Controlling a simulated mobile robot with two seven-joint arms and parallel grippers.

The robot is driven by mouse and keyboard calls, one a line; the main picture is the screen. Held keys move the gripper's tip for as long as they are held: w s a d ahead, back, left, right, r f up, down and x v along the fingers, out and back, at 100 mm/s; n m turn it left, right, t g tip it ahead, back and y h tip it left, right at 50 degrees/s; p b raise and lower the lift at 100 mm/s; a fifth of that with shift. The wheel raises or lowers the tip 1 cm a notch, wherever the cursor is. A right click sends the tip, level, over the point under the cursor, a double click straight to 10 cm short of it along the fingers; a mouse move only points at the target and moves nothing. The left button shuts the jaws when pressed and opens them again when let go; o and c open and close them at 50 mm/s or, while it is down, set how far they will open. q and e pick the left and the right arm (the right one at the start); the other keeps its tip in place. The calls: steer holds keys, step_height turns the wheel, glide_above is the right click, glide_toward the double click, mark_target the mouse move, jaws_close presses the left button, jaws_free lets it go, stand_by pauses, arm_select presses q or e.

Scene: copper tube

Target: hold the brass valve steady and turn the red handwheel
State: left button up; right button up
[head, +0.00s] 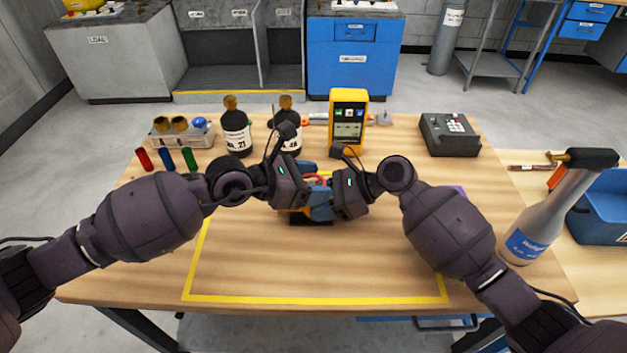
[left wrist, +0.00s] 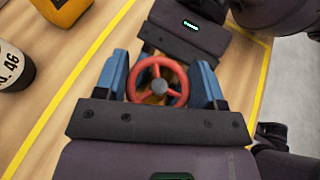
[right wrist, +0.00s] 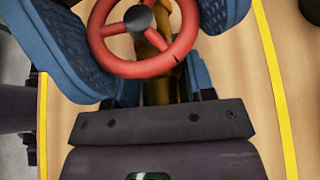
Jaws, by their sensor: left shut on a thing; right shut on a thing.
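The red handwheel (left wrist: 157,80) sits between the two blue fingers of my left gripper (left wrist: 160,68), which is shut on it across the rim. The wheel also shows small in the head view (head: 318,178) and close up in the right wrist view (right wrist: 143,66). The brass valve (right wrist: 157,88) is under the wheel, mostly hidden. My right gripper (right wrist: 165,85) is shut on its body, with its fingers partly behind the wheel. In the head view the two grippers meet over the middle of the table, and their fingers cover most of the valve.
Behind the grippers stand a yellow tester (head: 348,122) and two dark bottles (head: 236,135). A tray (head: 180,138) and coloured tubes are at the left, a grey box (head: 450,135) at the right. A spray bottle (head: 535,225) stands right of my right arm. The front taped area is clear.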

arm_select(q)
steer(key=shift+s+d+f+n+t+y, duration=0.15)
steer(key=shift+s+f+n+t+y, duration=0.15)
steer(key=shift+n+t, duration=0.3)
stand_by(0.3)
steer(key=o, duration=0.9)
steer(key=shift+r, duration=0.1)
steer(key=shift+w+r, duration=0.1)
steer(key=shift+m+g+h, duration=0.4)
steer(key=shift+m+g, duration=0.3)
steer(key=shift+w+m+g+h, duration=0.2)
steer(key=shift+m+g+h, duration=0.1)
steer(key=shift+m+g, duration=0.7)
